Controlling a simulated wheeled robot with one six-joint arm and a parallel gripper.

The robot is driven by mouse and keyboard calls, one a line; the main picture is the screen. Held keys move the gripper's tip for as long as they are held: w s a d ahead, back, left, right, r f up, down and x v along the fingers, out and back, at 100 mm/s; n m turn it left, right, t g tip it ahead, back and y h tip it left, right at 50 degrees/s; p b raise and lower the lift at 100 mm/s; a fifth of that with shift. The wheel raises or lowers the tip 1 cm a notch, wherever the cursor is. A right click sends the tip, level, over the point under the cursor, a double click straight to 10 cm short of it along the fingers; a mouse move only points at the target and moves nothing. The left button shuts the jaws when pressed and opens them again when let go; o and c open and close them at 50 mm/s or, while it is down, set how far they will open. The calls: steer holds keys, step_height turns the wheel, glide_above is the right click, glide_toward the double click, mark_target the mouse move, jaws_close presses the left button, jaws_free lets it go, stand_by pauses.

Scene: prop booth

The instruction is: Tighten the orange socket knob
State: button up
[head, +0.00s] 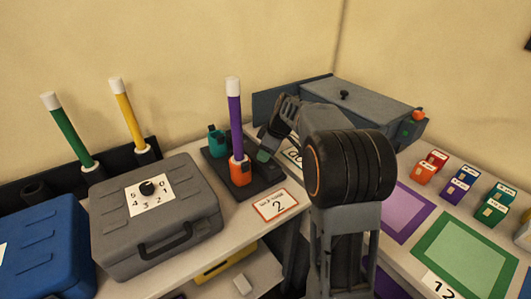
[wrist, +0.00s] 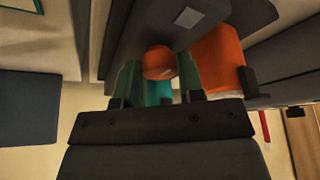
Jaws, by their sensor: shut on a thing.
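The orange socket (head: 240,174) stands on a dark base plate (head: 262,183), with a purple rod (head: 235,125) with a white top upright in it. In the wrist view the orange socket (wrist: 218,60) is at the upper right. Its round orange knob (wrist: 160,63) sits between the green fingertips of my gripper (wrist: 158,78), which is shut on it. In the head view my gripper (head: 264,154) is just right of the orange socket, and the knob cannot be made out there. A teal socket (head: 217,141) stands behind on the same plate.
A grey case (head: 155,240) with a dial and a blue case (head: 45,250) lie to the left. Green (head: 65,133) and yellow (head: 127,118) rods stand behind them. A card marked 2 (head: 275,205) lies in front of the plate. A grey box (head: 365,105) stands at the back right.

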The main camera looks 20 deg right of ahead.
steer(key=m+t+h, duration=0.1)
steer(key=m, duration=0.4)
steer(key=m+h, duration=0.1)
steer(key=m, duration=0.2)
steer(key=shift+s+a+r+t+h+p, duration=0.1)
steer(key=shift+a+t+h+p, duration=0.1)
steer(key=shift+t+h+p, duration=0.15)
steer(key=m+h+p, duration=0.1)
steer(key=m, duration=0.2)
steer(key=shift+a+m+h, duration=0.1)
steer(key=shift+m+h, duration=0.75)
steer(key=shift+m, duration=1.15)
steer(key=o, duration=0.9)
steer(key=p+v, duration=0.1)
steer(key=v, duration=1.2)
steer(key=shift+r+p, duration=0.3)
steer(key=shift+r, duration=0.05)
